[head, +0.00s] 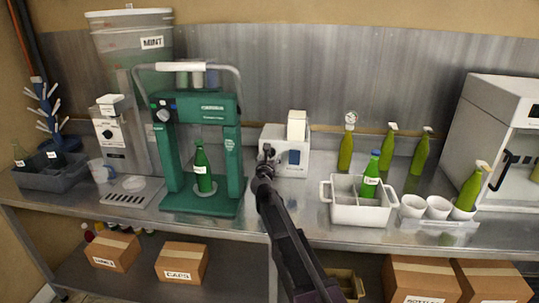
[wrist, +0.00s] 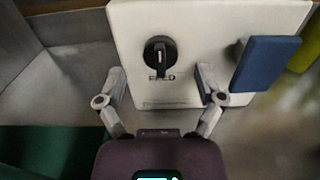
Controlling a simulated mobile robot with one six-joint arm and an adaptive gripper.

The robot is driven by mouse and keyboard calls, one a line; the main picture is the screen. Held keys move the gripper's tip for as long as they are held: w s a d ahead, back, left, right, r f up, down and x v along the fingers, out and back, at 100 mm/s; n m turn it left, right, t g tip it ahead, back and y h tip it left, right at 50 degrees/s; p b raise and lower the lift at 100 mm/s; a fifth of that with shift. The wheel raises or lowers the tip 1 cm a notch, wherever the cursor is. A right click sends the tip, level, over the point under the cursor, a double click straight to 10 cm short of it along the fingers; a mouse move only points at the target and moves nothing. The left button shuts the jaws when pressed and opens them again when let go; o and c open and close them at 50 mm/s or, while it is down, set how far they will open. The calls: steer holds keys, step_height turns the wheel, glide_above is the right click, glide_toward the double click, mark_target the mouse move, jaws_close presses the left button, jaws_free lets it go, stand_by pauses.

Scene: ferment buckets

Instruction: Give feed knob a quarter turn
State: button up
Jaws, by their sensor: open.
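The feed knob (wrist: 160,50) is a round black dial with a pale, roughly upright mark. It sits on the front of a white box (wrist: 208,22), above small dark lettering that I cannot read cleanly. My gripper (wrist: 160,76) is open, its two fingers apart below and to either side of the knob, with nothing between them. The knob looks untouched. In the head view my gripper (head: 267,153) is in front of the left part of the white box (head: 303,168), and the knob is hidden behind it.
A blue paddle (wrist: 267,62) sticks out from the box right of the knob, close to my right finger. A green press (head: 200,207) holding a green bottle (head: 203,168) stands to the left. A white divided crate (head: 358,214) stands to the right.

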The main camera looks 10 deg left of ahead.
steer(key=shift+w+d, duration=0.1)
steer(key=shift+w, duration=1.35)
steer(key=c, duration=1.2)
